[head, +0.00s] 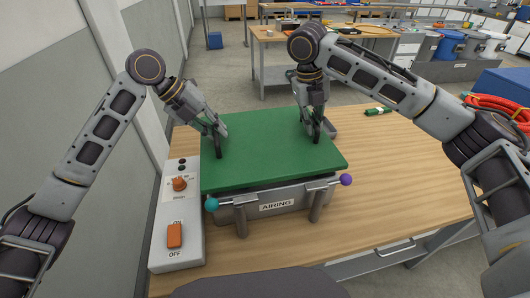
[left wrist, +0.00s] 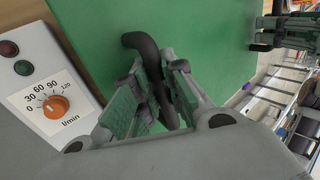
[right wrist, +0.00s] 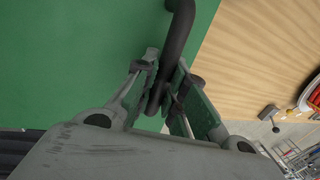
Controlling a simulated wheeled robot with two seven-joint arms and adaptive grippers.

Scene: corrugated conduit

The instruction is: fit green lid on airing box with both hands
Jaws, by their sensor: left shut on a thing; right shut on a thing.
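The green lid (head: 270,150) lies over the grey airing box (head: 265,203), which carries an "AIRING" label on its front. The lid looks roughly level; whether it is fully seated cannot be told. My left gripper (head: 218,150) is shut on the dark left handle (left wrist: 140,42) at the lid's left side. My right gripper (head: 316,138) is shut on the dark right handle (right wrist: 180,30) near the lid's right side.
A control panel (head: 178,215) with an orange dial and an orange ON/OFF switch stands left of the box. The wooden table (head: 400,190) is mostly clear on the right. A small green item (head: 378,111) and a red coiled hose (head: 500,108) lie toward the right.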

